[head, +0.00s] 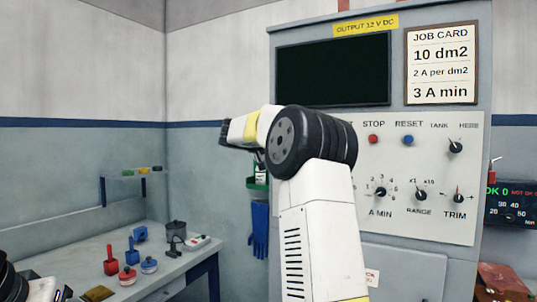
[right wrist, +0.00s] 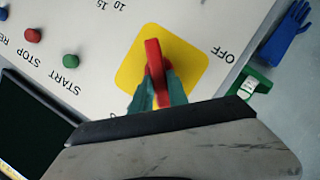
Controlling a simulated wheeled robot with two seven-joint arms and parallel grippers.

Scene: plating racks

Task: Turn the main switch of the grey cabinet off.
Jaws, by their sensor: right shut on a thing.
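The main switch has a red handle (right wrist: 154,62) on a square yellow plate (right wrist: 190,60), seen close up in the right wrist view. The teal fingers of my right gripper (right wrist: 157,92) are closed on the handle, one on each side. The handle runs nearly upright in that view. The word OFF is printed right of the plate; another label below it is mostly hidden by my gripper. In the head view the grey cabinet (head: 390,245) stands ahead, and my right arm hides the switch. My left gripper does not show.
The cabinet panel (head: 430,220) carries a red STOP button (head: 373,139), a blue RESET button (head: 408,140) and several knobs. Its display (head: 333,70) is dark. A bench (head: 170,275) with small items stands at the left. Blue gloves (head: 259,230) hang beside the cabinet.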

